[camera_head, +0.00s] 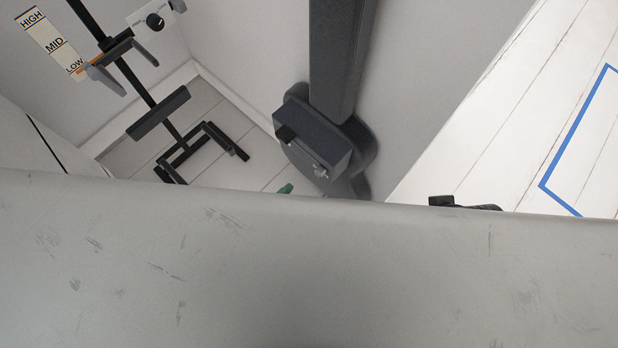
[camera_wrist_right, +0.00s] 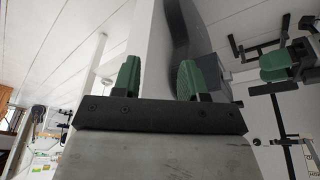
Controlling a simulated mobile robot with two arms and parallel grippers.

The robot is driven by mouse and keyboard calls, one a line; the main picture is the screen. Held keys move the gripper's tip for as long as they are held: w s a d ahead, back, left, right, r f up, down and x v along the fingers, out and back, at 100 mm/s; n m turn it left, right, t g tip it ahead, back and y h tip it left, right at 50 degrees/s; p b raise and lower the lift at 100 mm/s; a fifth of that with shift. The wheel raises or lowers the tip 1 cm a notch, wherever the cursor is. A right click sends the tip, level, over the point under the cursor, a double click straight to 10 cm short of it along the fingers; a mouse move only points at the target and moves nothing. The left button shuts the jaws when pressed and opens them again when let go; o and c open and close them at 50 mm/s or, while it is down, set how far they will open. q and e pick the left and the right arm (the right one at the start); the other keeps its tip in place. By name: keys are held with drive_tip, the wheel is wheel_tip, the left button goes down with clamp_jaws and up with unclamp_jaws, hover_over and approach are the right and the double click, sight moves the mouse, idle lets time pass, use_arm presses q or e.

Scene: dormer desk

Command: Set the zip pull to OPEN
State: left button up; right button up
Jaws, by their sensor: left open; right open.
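I cannot make out a zip pull or an OPEN mark in either view. My right gripper (camera_wrist_right: 159,78) shows in the right wrist view with its two green fingers apart and nothing between them. Of my left gripper, only a small green tip (camera_head: 285,188) seems to show in the head view, above the edge of a large grey surface that hides the rest. What looks like its green finger (camera_wrist_right: 277,66) also shows at the right of the right wrist view; I cannot see what lies between its fingers.
A scuffed grey surface, probably my own arm, fills the lower half of the head view. A dark post (camera_head: 337,60) with a box (camera_head: 318,140) stands behind. A black stand (camera_head: 160,112) with a HIGH/MID/LOW label (camera_head: 52,42) is at left. Blue tape (camera_head: 570,135) marks white boards.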

use_arm(q)
drive_tip(key=v, duration=0.2)
drive_tip(key=shift+s+a, duration=0.2)
drive_tip(key=shift+s, duration=0.05)
use_arm(e)
drive_tip(key=shift+x, duration=1)
drive_tip(key=shift+w+a+r, duration=0.1)
